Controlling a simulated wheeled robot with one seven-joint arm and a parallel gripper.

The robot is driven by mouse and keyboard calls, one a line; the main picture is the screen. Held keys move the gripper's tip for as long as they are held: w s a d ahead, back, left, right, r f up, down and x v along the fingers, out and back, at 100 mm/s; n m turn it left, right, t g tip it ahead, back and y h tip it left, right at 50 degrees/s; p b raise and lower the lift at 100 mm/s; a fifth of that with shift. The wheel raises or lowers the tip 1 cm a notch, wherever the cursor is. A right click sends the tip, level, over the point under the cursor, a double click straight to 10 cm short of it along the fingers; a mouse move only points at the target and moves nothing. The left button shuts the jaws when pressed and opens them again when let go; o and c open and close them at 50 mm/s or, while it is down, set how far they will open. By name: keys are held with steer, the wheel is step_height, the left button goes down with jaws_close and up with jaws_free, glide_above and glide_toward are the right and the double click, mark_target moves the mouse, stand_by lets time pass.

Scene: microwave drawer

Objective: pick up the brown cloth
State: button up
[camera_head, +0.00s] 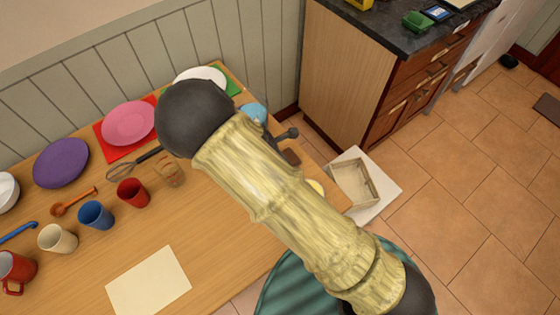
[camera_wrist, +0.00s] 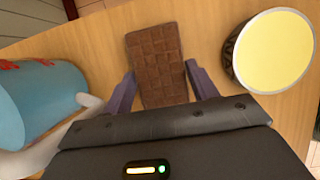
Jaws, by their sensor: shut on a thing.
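A flat brown rectangular piece (camera_wrist: 157,62) with a grid of squares, looking more like a chocolate bar than a cloth, lies between the fingers of my gripper (camera_wrist: 160,78) in the wrist view. My gripper is shut on it, with one dark finger at each long side. The piece lies on or just above the wooden table; I cannot tell which. In the head view a small brown patch of it (camera_head: 291,157) shows beside my arm, which hides most of my gripper.
A blue mug (camera_wrist: 42,100) with a pale handle stands close at the left, and a yellow-topped round container (camera_wrist: 272,50) close at the right. Cups and plates cover the left of the wooden table (camera_head: 215,245). A box (camera_head: 355,183) sits beyond its right edge.

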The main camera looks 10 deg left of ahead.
step_height(320, 180, up, 10)
steer(key=shift+f, duration=0.2)
stand_by(0.5)
steer(key=shift+o, duration=0.6)
steer(key=shift+c, duration=0.2)
steer(key=w+d+m+g, duration=0.2)
steer(key=w+d+m, duration=0.2)
steer(key=d+m, duration=0.4)
steer(key=w+d+m+g+y, duration=0.1)
steer(key=w+d+m+g, duration=0.2)
steer(key=w+d+m, duration=0.2)
steer(key=w+d+m+g, duration=0.2)
steer(key=w+d+m, duration=0.3)
steer(key=d+m, duration=0.6)
steer(key=shift+w+d+r+m+g+y, duration=0.15)
steer(key=shift+w+d+m+g+y, duration=0.15)
steer(key=shift+d, duration=0.75)
